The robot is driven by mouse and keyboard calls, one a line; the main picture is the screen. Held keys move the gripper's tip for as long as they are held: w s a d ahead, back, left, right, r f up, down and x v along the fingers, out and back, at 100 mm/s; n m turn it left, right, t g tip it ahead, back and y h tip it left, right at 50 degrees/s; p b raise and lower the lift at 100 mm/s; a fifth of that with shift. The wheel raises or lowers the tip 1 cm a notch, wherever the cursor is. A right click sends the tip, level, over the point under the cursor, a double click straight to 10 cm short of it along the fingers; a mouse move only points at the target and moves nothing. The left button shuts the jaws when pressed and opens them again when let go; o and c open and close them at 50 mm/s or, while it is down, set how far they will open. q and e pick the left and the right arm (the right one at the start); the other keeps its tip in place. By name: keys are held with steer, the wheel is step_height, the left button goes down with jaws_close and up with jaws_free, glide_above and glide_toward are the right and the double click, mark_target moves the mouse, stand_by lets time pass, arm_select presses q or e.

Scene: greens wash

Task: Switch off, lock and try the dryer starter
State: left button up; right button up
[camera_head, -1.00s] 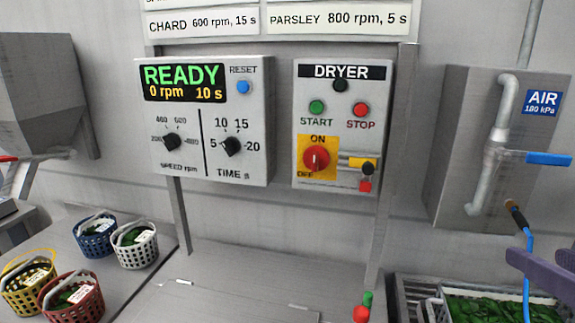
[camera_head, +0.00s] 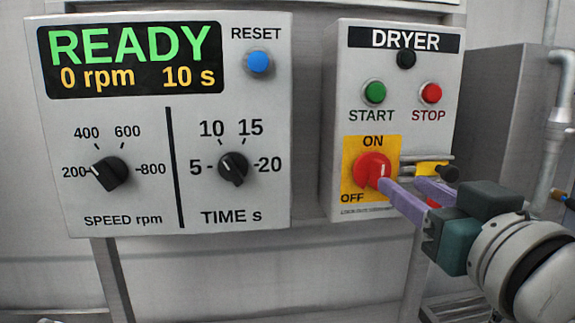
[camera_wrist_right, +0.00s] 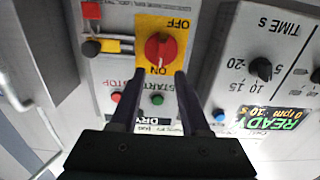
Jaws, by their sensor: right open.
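The dryer starter box (camera_head: 343,110) is on the wall, with a green START button (camera_head: 374,92), a red STOP button (camera_head: 431,93) and a dark round lamp (camera_head: 405,58). Its red rotary switch (camera_head: 370,167) sits on a yellow plate marked ON at the top and OFF at lower left; its exact setting is unclear. Right of it is a yellow-and-black bar with a black knob (camera_head: 446,174), part hidden by my right gripper (camera_head: 402,184). That gripper is open and empty at the switch; the wrist view shows its fingers (camera_wrist_right: 160,76) just short of the red knob (camera_wrist_right: 160,48).
A control panel (camera_head: 190,120) left of the starter reads READY, 0 rpm, 10 s, with SPEED and TIME dials and a blue RESET button (camera_head: 258,62). A grey cabinet (camera_head: 485,120) and pipe (camera_head: 558,110) stand at the right. A small red item (camera_wrist_right: 90,10) hangs beside the bar.

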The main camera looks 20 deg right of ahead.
mark_target(382, 171)
steer(key=x, duration=0.6)
steer(key=shift+p, duration=0.4)
steer(key=shift+c, duration=0.3)
jaws_close()
